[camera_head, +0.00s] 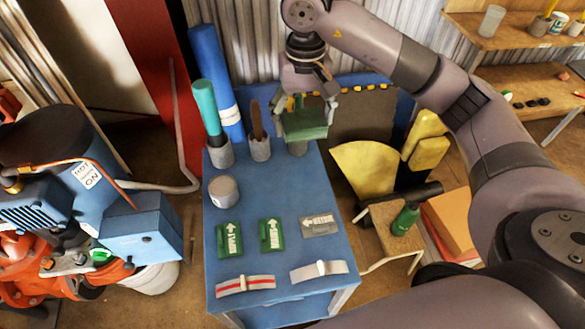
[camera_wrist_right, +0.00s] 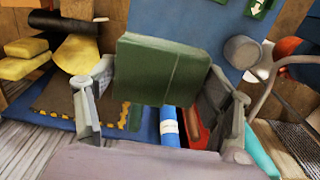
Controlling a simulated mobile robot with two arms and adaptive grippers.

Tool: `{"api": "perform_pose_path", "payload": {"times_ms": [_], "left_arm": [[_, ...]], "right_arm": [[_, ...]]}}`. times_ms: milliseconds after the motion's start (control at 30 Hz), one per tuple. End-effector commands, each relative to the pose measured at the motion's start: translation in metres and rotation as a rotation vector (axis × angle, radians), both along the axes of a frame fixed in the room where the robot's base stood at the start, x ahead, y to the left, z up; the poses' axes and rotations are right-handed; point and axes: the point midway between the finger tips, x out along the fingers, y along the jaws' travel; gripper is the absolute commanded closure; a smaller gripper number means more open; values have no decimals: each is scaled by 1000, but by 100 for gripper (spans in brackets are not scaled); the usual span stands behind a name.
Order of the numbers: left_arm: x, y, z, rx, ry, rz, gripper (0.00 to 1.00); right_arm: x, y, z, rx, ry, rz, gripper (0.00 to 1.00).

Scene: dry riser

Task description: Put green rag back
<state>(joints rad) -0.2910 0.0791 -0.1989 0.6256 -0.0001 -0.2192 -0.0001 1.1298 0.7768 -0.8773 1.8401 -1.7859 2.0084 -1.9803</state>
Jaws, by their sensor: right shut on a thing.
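The green rag (camera_head: 305,125) is a folded, dark green block-like piece. My right gripper (camera_head: 304,108) is shut on it, above the back right part of the blue table (camera_head: 285,190). In the right wrist view the rag (camera_wrist_right: 160,70) sits between the two fingers (camera_wrist_right: 165,95) of the gripper. My left gripper is not in view.
Grey cups with a teal roll (camera_head: 207,108) and a brown stick (camera_head: 257,120) stand left of the rag, by a tall blue roll (camera_head: 217,80). Yellow pads (camera_head: 427,152) are right.

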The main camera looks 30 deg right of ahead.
Motion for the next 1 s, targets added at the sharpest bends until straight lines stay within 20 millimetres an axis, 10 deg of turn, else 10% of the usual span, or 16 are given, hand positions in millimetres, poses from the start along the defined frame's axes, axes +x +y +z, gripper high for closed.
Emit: {"api": "perform_pose_path", "payload": {"times_ms": [600, 1000], "left_arm": [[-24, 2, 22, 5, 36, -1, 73], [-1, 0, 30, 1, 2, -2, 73]], "right_arm": [[-3, 0, -137, 1, 6, 0, 48], [-3, 0, -178, 1, 6, -1, 48]]}}
